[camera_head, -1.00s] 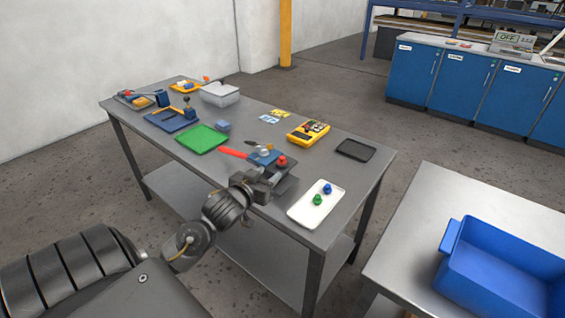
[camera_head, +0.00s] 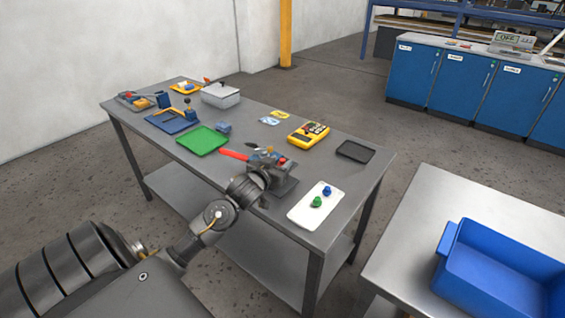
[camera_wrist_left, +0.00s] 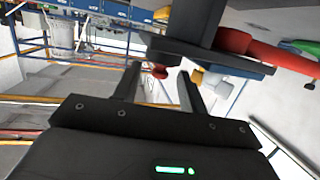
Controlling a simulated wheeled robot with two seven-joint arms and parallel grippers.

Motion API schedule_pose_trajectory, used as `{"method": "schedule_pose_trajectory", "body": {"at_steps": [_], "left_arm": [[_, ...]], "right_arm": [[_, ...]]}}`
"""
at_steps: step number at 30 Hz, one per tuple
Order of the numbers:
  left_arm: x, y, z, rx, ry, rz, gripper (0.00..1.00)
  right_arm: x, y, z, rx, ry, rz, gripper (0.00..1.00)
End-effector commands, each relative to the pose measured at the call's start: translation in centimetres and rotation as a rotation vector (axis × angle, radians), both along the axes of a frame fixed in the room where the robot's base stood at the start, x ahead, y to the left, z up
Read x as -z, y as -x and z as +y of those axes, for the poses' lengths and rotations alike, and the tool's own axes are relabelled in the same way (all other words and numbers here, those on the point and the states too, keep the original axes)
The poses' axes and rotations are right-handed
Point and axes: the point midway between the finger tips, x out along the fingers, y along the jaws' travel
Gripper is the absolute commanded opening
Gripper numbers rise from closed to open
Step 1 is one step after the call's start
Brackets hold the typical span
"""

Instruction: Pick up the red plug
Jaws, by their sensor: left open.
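The red plug (camera_wrist_left: 160,71) shows in the left wrist view between the fingertips of my left gripper (camera_wrist_left: 158,80). The gripper is open, and a gap shows on both sides of the plug. In the head view the red plug (camera_head: 282,161) is mostly hidden behind my left gripper (camera_head: 272,167), at the valve fixture on the table's near side. The fixture has a long red handle (camera_head: 234,155). A yellow plug (camera_wrist_left: 196,76) sits beside the red one in the wrist view. My right gripper is not in view.
A white tray (camera_head: 305,217) with a green and a blue plug lies right of the fixture. A green tray (camera_head: 202,140), a yellow meter (camera_head: 309,132) and a black tray (camera_head: 356,151) are nearby. A blue bin (camera_head: 500,270) stands on another table at right.

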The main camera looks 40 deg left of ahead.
Motion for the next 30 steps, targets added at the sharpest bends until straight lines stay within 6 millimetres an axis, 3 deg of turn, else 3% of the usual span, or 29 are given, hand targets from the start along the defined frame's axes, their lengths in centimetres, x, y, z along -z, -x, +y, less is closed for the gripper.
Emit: {"method": "schedule_pose_trajectory", "body": {"at_steps": [5, 13, 23, 30], "left_arm": [[0.3, -1.9, 0.4, 0.000, 0.000, -0.001, 0.42], [0.5, -2.1, 0.5, 0.000, 0.000, 0.000, 0.42], [0.5, -2.1, 0.4, 0.000, 0.000, 0.000, 0.00], [0.4, -2.1, 0.4, 0.000, -0.001, 0.000, 0.00]], "right_arm": [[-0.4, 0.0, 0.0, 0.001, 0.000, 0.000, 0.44], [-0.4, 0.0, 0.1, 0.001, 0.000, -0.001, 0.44], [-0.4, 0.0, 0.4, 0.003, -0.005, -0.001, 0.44], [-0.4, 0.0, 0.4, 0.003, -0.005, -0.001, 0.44]]}}
